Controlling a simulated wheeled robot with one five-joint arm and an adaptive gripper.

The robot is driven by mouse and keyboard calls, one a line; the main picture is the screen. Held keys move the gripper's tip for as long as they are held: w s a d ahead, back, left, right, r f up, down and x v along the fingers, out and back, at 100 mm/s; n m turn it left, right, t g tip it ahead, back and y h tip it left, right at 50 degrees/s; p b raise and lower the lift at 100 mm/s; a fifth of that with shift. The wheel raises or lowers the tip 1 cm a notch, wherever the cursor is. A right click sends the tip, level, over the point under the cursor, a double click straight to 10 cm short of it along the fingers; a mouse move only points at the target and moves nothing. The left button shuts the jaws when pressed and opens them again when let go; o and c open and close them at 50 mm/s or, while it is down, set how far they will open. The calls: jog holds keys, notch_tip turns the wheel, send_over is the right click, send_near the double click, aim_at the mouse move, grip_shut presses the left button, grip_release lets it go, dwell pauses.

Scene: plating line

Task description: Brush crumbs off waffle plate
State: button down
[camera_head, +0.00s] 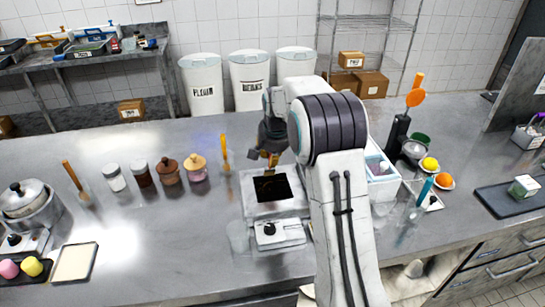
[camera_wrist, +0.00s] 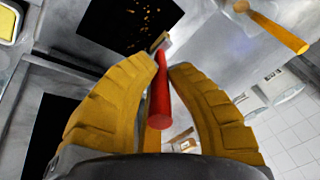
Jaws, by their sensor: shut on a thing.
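The waffle plate is a black square (camera_head: 273,188) on a pale appliance (camera_head: 268,233) with a knob, at the middle of the counter in the head view. In the wrist view, a black plate (camera_wrist: 105,25) at the top has several small golden crumbs (camera_wrist: 145,15) on it. My gripper (camera_wrist: 165,66) has yellow ribbed fingers shut around a brush with a red handle (camera_wrist: 160,98). The brush's pale head (camera_wrist: 160,41) points toward the plate's edge; I cannot tell whether it touches. In the head view my gripper (camera_head: 270,158) is just above the plate's back edge.
Jars (camera_head: 170,172) and an upright orange-handled tool (camera_head: 225,153) stand left of the appliance. A white container (camera_head: 383,188) and a black utensil holder (camera_head: 397,135) stand to the right. A clear cup (camera_head: 238,238) is near its front left.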

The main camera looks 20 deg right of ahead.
jog(key=s+a+b, duration=0.2)
jog(key=s+b, duration=0.3)
jog(key=s, duration=0.1)
jog(key=shift+s+a, duration=0.3)
jog(key=shift+s, duration=0.05)
dwell(0.7)
jog(key=shift+a, duration=0.1)
jog(key=w+p, duration=0.4)
jog(key=w, duration=0.3)
jog(key=shift+d, duration=0.2)
dwell(0.8)
jog(key=shift+w+r+p, duration=0.1)
jog(key=shift+r+p, duration=0.05)
jog(key=shift+p, duration=0.2)
